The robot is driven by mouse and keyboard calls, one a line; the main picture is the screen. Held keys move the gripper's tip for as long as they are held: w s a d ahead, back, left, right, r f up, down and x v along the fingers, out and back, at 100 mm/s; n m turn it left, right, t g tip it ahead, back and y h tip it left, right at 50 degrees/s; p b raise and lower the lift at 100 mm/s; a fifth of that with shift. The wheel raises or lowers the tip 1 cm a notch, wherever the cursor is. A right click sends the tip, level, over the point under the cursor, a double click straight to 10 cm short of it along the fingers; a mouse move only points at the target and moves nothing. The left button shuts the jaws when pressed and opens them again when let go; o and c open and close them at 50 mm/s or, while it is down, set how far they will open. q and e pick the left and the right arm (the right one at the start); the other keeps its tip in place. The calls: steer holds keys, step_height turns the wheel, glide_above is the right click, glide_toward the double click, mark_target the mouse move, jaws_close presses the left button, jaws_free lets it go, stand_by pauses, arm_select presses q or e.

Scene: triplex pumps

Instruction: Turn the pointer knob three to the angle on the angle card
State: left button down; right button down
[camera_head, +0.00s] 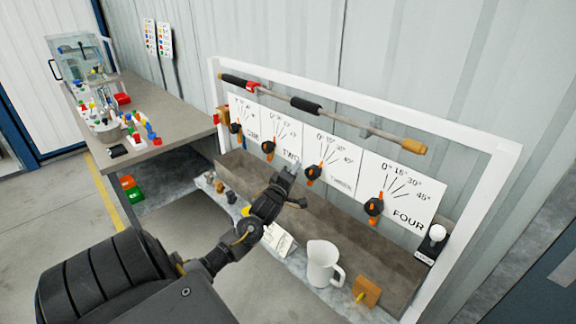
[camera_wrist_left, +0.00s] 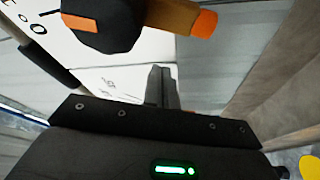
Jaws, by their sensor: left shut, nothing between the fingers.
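Pointer knob three (camera_head: 313,172) is a black knob with an orange pointer on the third white dial plate (camera_head: 335,150). Its orange end points down, away from the printed angle lines above. My left gripper (camera_head: 291,170) is shut and empty, just left of and near knob three. In the left wrist view the closed fingers (camera_wrist_left: 162,85) stand below a large black knob (camera_wrist_left: 110,38) with an orange end (camera_wrist_left: 204,22); no contact is visible. A small white folded card (camera_head: 279,240) stands on the ledge, partly behind my arm; its print is unreadable. My right gripper is not seen.
Knobs one (camera_head: 235,128), two (camera_head: 268,147) and four (camera_head: 374,207) flank it. A bar (camera_head: 350,121) runs above the plates. A white jug (camera_head: 322,264) and a wooden block (camera_head: 367,291) stand on the ledge. A cluttered bench (camera_head: 165,110) is at left.

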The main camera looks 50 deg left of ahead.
mark_target(311, 177)
arm_select(q)
steer(key=d, duration=0.1)
steer(key=d+f+p, duration=0.1)
steer(key=d, duration=0.1)
steer(key=shift+d+f, duration=0.3)
steer(key=shift+d, duration=0.1)
steer(key=shift+d+f+n+p, duration=0.2)
steer(key=shift+d+n+p, duration=0.4)
steer(key=shift+n+p, duration=0.1)
steer(key=shift+w, duration=0.1)
